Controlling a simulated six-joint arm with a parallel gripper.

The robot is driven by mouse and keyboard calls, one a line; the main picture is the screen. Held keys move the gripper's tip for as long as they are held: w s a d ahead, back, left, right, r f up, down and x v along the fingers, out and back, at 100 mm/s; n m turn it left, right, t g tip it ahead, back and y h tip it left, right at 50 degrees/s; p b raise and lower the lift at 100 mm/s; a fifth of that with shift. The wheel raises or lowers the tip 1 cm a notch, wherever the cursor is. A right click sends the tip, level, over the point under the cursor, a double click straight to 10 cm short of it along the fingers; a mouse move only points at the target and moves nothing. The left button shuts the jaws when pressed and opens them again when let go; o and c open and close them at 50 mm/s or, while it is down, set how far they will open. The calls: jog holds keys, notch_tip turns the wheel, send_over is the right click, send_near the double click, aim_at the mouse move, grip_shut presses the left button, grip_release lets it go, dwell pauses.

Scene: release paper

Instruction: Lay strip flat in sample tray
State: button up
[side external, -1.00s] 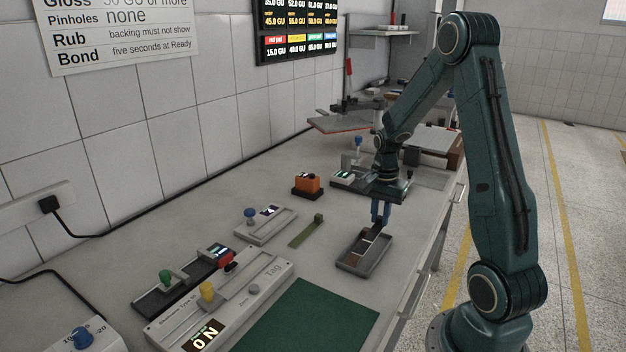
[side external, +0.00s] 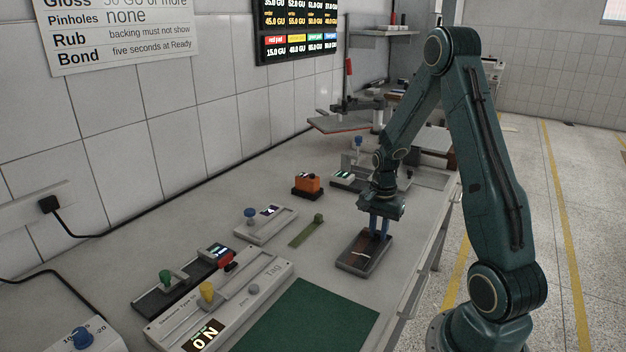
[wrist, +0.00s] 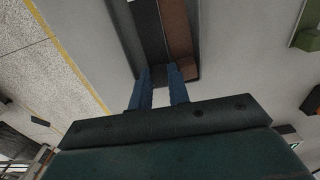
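The sample tray (side external: 345,266) is a shallow dark grey rectangular tray on the bench, below my gripper. A dark strip (wrist: 149,28) lies in it lengthwise, looking flat, beside a brown strip (wrist: 178,30). In the side view the tray's inside looks brownish with a small pale mark, and the far end is partly hidden by my fingers. My gripper (side external: 379,236) points down at the tray's far end. Its two blue fingers stand apart with a visible gap, and in the wrist view (wrist: 160,72) nothing is clearly clamped between them.
A green strip-like piece with a raised block (side external: 306,231) lies left of the tray. An orange box (side external: 307,185) stands behind. The bench edge is close right of the tray.

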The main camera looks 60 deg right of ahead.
jog(key=shift+o, duration=0.6)
notch_tip(320, 180, up, 12)
dwell(0.5)
jog(key=shift+a, duration=0.1)
dwell(0.4)
